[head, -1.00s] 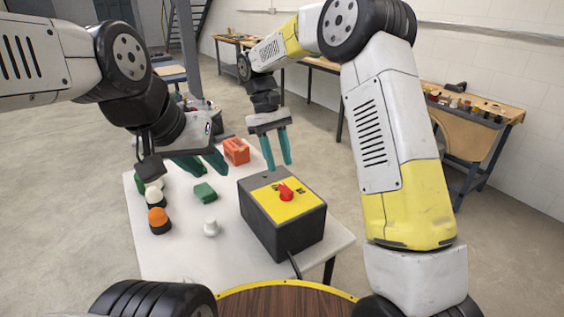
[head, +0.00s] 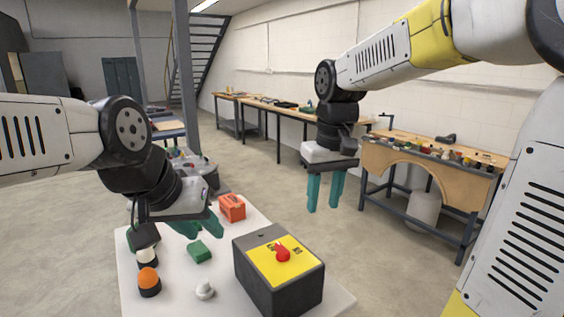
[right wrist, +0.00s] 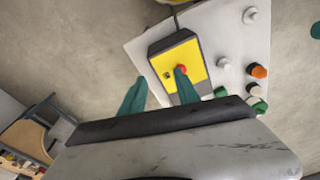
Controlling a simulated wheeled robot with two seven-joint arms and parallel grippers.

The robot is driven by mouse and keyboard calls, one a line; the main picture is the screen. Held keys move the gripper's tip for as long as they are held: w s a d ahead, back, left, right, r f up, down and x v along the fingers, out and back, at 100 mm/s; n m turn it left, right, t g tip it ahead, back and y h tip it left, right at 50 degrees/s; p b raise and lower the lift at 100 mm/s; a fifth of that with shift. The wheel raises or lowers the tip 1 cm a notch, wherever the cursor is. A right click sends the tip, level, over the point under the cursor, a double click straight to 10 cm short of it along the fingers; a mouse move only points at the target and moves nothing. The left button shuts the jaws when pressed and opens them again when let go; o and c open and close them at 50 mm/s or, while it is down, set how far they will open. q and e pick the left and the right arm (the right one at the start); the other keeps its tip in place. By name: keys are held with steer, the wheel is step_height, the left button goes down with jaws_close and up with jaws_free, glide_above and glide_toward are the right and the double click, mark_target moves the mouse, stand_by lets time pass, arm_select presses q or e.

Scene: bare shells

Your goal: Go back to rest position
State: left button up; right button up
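My right gripper (head: 325,207) hangs with its teal fingers down and apart, empty, to the right of and above the table's far edge. In the right wrist view the open fingers (right wrist: 160,90) show with the box behind them. My left gripper (head: 197,230) is over the table's left side, near the green block; its teal fingers look apart with nothing visible between them, partly hidden by its own body. The dark box (head: 279,272) with a yellow top and red button (head: 282,254) stands on the white table (head: 222,268), clear of both grippers.
Workbenches (head: 430,155) line the right wall. The floor between is open.

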steer(key=s+d+m+t+y, duration=0.1)
steer(key=s+d+m+t, duration=0.2)
steer(key=s, duration=0.8)
steer(key=shift+d+m+t+y, duration=0.3)
steer(key=shift+d+t, duration=0.7)
steer(key=shift+d, duration=0.15)
